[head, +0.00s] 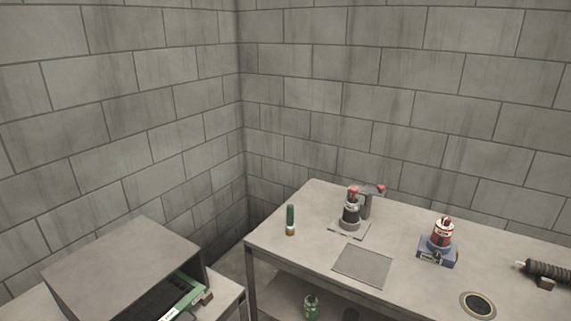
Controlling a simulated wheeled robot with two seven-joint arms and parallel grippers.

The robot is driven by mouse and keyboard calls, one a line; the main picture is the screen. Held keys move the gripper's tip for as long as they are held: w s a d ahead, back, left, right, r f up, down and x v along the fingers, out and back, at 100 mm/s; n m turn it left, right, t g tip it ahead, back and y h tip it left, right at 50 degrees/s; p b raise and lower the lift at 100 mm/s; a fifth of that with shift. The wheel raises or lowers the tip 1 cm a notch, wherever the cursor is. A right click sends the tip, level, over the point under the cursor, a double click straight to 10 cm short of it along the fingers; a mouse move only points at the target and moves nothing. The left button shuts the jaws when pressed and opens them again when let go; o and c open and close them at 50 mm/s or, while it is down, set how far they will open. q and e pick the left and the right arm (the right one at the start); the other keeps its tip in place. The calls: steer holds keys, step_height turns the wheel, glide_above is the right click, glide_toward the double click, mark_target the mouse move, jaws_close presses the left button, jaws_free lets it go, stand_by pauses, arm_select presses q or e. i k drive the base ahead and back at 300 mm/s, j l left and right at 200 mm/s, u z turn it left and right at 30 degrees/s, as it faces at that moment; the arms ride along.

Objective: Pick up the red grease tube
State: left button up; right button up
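A red tube or canister (442,232) with a pale label and a red tip stands upright in a blue holder (437,256) on the right part of the workbench (310,259). It is the thing that looks most like the red grease tube, but it is too small to be sure. Neither of my grippers is in view.
A dark device with red knobs (351,212) stands at the bench's back. A grey square plate (363,264) and a dark round disc (478,304) lie nearer. A black ribbed part (547,270) is at right. A grey box (120,265) stands lower left.

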mark_target(441, 234)
steer(key=i+l+z, duration=0.25)
steer(key=i+l, duration=0.3)
steer(key=i+l+z, duration=0.25)
steer(key=i+l, duration=0.15)
steer(key=i, duration=0.25)
